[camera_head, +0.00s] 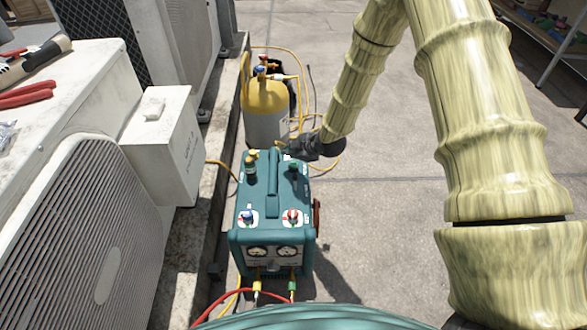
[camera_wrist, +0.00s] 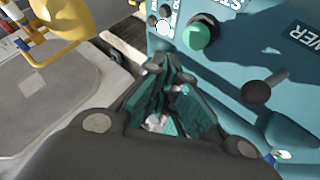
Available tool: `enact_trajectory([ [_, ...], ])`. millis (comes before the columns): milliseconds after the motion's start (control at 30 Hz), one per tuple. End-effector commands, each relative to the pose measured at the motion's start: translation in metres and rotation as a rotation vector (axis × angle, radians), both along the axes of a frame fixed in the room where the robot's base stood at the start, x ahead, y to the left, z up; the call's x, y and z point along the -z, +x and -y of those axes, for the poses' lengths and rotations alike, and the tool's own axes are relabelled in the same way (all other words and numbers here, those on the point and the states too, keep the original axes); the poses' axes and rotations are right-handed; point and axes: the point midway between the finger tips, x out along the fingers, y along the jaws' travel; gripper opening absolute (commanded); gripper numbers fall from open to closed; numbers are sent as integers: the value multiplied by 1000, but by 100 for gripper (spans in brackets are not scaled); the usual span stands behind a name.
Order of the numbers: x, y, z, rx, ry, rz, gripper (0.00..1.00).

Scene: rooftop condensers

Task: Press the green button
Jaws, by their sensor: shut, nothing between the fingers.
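The green button (camera_wrist: 198,37), a round dome in a dark ring, is on a teal panel in the wrist view, under partly visible white lettering. My gripper (camera_wrist: 173,66) is shut and empty; its fingertips appear below and left of the button in that view. I see no clear contact with it. In the head view my gripper (camera_head: 285,147) is at the far right top end of the teal machine (camera_head: 270,205). I cannot pick out the button surely in that view.
A black knob (camera_wrist: 257,92) and a white button (camera_wrist: 163,28) are on the same panel. A yellow-topped cylinder (camera_head: 266,105) with hoses stands behind the machine. White condenser units (camera_head: 75,200) line the left. Open concrete floor (camera_head: 385,190) lies to the right.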

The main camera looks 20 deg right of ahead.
Motion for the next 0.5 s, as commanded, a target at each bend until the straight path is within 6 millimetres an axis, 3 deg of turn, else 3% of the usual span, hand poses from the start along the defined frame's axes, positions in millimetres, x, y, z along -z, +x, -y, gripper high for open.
enact_trajectory([
  [200, 19, -1, 0, -1, 0, -1, 0],
  [500, 21, 0, 0, -1, 0, -1, 0],
])
